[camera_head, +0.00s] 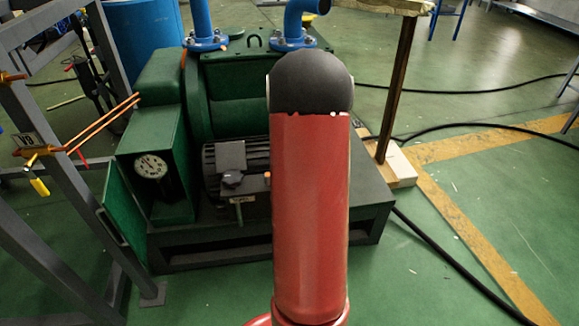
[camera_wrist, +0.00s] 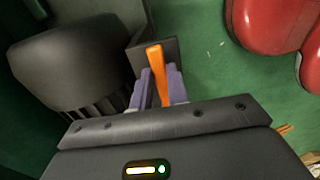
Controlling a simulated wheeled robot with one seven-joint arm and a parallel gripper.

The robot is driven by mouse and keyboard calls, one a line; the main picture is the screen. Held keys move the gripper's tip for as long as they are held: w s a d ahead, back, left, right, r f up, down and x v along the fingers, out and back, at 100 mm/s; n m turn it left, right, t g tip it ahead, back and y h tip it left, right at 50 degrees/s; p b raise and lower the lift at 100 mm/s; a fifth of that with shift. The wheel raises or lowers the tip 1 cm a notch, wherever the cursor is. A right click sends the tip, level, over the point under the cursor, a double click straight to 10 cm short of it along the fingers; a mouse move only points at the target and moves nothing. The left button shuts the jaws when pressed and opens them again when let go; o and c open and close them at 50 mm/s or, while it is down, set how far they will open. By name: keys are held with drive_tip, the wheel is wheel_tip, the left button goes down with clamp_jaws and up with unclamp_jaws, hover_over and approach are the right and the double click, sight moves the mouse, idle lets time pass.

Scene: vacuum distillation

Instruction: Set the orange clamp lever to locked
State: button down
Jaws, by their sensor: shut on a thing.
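The orange clamp lever (camera_wrist: 156,60) shows in the wrist view as a narrow orange bar between the two purple fingers of my gripper (camera_wrist: 160,82). My gripper is shut on the lever, with the lever's far end sticking out past the fingertips. A dark flat plate (camera_wrist: 171,47) lies beside and behind the lever. The lever's base and pivot are hidden, so its locked or unlocked setting cannot be told. In the head view my red arm covers the middle, and my gripper cannot be seen there.
A dark rounded motor body (camera_wrist: 70,65) sits close left of my gripper. In the head view stand the green pump machine (camera_head: 240,95), a gauge (camera_head: 151,167), an open green door (camera_head: 122,225) and a grey frame (camera_head: 75,225). Green floor (camera_head: 480,190) is free at right, crossed by black hoses.

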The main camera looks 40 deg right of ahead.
drive_tip(key=shift+w, duration=0.1)
idle(0.3)
drive_tip(key=c, duration=1.4)
unclamp_jaws()
drive_tip(key=shift+o, duration=0.2)
drive_tip(key=shift+r, duration=0.1)
wheel_tip(320, 180, up, 8)
drive_tip(key=shift+f, duration=0.2)
